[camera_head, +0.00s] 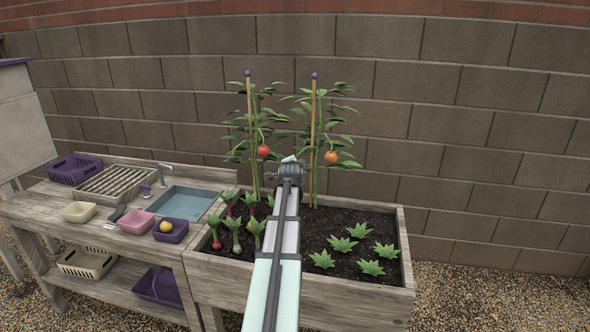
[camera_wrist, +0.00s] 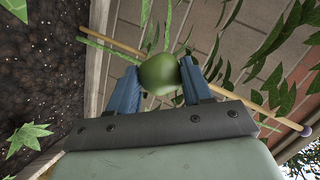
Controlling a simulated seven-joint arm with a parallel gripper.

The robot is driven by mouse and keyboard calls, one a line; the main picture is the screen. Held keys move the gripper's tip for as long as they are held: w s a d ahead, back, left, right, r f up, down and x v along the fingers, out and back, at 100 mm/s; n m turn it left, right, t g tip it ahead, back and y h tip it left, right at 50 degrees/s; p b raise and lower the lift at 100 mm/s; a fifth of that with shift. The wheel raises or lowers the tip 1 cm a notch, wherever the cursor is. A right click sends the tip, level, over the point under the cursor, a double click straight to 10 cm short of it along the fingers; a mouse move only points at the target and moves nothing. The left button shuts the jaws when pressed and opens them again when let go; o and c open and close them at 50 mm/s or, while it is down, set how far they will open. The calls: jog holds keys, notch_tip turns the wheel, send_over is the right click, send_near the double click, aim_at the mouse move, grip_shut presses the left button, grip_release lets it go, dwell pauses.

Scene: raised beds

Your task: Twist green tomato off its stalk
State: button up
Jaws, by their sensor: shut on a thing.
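The green tomato (camera_wrist: 159,73) is between the two blue fingers of my gripper (camera_wrist: 160,82) in the wrist view, and the fingers are shut on it. A green stem or leaf shows right above the tomato there; whether it is still joined to the stalk I cannot tell. In the head view my gripper (camera_head: 291,167) is between the two staked tomato plants, and my arm hides the green tomato. A red tomato (camera_head: 263,151) hangs on the left plant and an orange tomato (camera_head: 331,157) on the right plant.
A raised bed (camera_head: 345,292) of dark soil holds root vegetables at left and several low leafy plants (camera_head: 342,244) at right. A bench with a sink (camera_head: 184,203), tubs, a rack (camera_head: 110,182) and a purple basket (camera_head: 73,169) stands left. A block wall (camera_head: 440,110) is close behind.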

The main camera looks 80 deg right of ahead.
jog(key=shift+v, duration=1.1)
jog(key=shift+r, duration=0.15)
